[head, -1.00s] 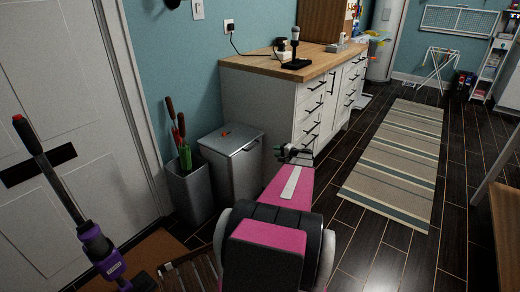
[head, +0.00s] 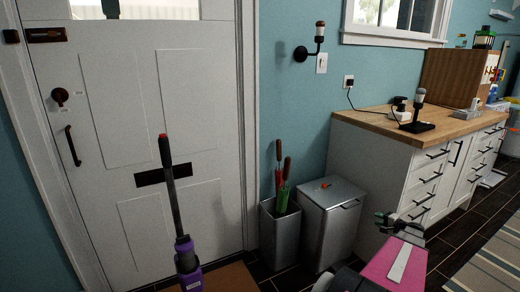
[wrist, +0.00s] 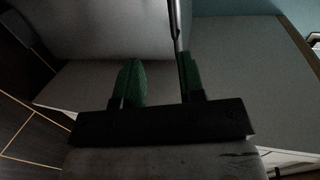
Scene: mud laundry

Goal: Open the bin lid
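The bin (head: 326,235) is a grey box with its flat lid (head: 330,190) closed. It stands on the floor against the wall, left of the white cabinet, with a thin handle (head: 350,203) at the lid's front edge.
A grey open holder (head: 280,235) with long-handled tools stands left of the bin. A purple stick vacuum (head: 186,262) stands before the white door (head: 130,130). The white cabinet (head: 375,170) with a wooden top is close on the right. A striped rug (head: 490,270) lies at the lower right.

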